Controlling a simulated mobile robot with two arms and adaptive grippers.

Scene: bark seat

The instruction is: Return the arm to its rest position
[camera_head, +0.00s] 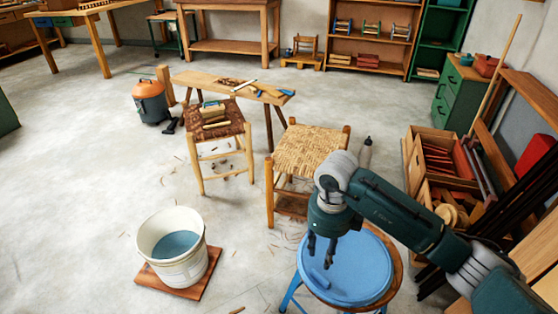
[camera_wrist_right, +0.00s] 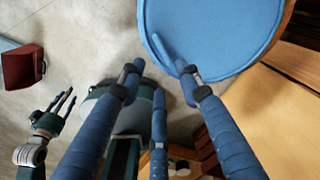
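My right arm (camera_head: 400,208) reaches in from the right in the head view. Its gripper (camera_head: 322,262) points down over the round blue stool seat (camera_head: 360,268). In the right wrist view, its blue-wrapped fingers (camera_wrist_right: 158,75) are spread apart with nothing held between them. A small blue stick-like piece (camera_head: 320,279) lies on the seat just under the fingertips; it also shows near the seat edge in the wrist view (camera_wrist_right: 162,50). My left gripper (camera_wrist_right: 62,105) shows only at the left of the wrist view, its fingers spread and empty.
A white bucket (camera_head: 172,268) on a wooden board stands left of the stool. A woven chair seat (camera_head: 308,150) stands close behind my right gripper. Open wooden drawers (camera_head: 438,160) and shelving are on the right.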

